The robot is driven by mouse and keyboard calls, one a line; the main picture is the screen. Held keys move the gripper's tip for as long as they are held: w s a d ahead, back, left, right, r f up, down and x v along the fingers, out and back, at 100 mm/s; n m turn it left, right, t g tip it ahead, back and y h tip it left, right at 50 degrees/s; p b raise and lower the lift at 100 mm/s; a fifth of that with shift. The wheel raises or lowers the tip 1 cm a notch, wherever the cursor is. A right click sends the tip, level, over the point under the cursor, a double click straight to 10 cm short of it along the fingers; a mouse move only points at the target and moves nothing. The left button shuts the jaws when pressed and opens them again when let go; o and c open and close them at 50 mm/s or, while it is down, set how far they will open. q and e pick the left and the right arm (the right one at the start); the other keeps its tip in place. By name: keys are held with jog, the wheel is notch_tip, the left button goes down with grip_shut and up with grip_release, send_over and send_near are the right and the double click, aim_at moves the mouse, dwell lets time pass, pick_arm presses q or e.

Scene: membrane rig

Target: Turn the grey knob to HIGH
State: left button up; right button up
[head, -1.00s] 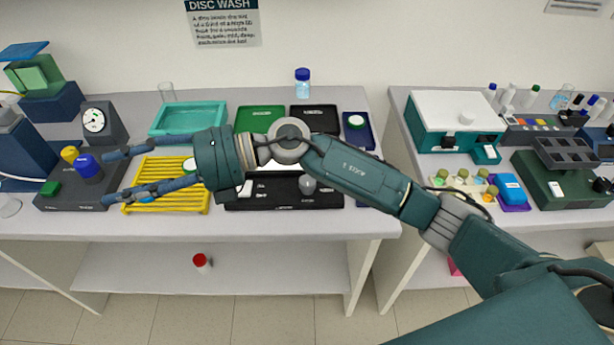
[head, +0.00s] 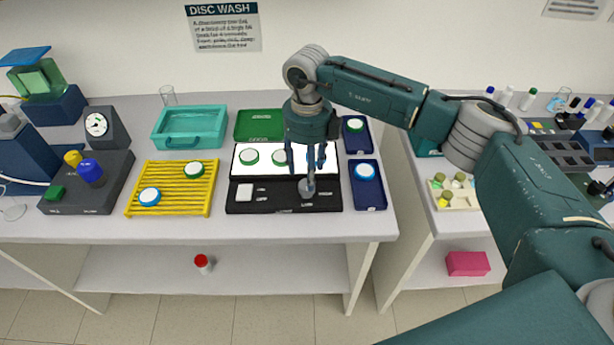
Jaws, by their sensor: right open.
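The grey knob (head: 307,190) sits on the black front panel of the light box (head: 271,198), right of a white square button. Small white markings lie around the knob, too small to read surely, and I cannot tell its setting. My right gripper (head: 310,176) points down at the knob, its fingers open. One finger overlaps the knob's upper part in the picture. I cannot tell whether the fingers touch it or are just above it. My left gripper is not in view.
White-lit discs rest on the light box behind the knob. A yellow rack (head: 170,206) with discs stands left. Blue trays (head: 369,198) stand close on the right. A green tray (head: 258,124) lies behind. Clear bench front lies before the panel.

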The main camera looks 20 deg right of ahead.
jog(key=shift+f+p, duration=0.6)
jog(key=shift+f, duration=1.85)
jog(key=c, duration=1.2)
